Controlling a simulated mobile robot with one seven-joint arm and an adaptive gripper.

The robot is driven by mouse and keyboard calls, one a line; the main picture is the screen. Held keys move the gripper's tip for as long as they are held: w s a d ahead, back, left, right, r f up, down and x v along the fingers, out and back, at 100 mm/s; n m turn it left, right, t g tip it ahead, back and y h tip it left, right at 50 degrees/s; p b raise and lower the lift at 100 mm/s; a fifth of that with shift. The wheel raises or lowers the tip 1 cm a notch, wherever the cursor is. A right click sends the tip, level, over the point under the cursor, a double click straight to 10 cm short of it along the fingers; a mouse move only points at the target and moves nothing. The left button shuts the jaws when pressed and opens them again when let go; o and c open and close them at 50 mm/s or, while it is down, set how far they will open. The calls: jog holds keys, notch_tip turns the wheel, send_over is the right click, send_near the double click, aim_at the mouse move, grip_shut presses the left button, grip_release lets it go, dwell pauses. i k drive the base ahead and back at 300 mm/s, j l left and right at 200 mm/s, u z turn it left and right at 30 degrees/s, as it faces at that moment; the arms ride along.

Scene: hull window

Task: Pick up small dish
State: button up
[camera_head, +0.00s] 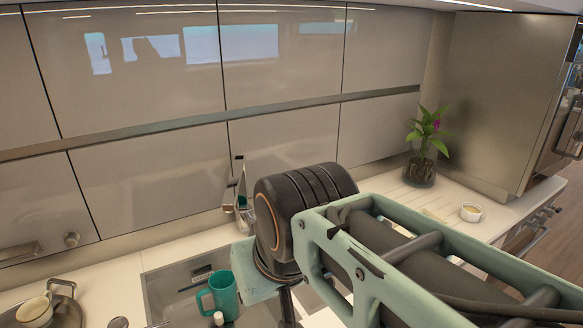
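A small round white dish or cup (471,213) with a yellowish inside stands on the right part of the counter, beyond my arm. A pale bowl or cup (34,311) sits in a metal pan at the lower left; I cannot tell which of the two is the small dish. My arm reaches in from the lower right and ends at a large dark joint in the middle. Below that joint, a dark narrow part (287,305) may belong to my gripper. Its fingertips are not clear, and I cannot tell whether it holds anything.
A teal mug (222,296) stands at the sink (165,285), beside a small white-topped item. A faucet (240,190) rises behind. A glass vase with a plant (420,168) stands at the back right. Cabinets line the wall. Bare counter (110,295) shows left of the sink.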

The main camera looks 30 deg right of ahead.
aim_at(470, 213)
jog(key=z, duration=2.1)
jog(key=i+l, duration=0.65)
jog(key=i+l+z, duration=0.1)
jog(key=i+l, duration=0.5)
jog(key=i+l+z, duration=0.2)
jog(key=i, duration=0.3)
jog(key=k+u, duration=0.1)
jog(key=u, duration=0.15)
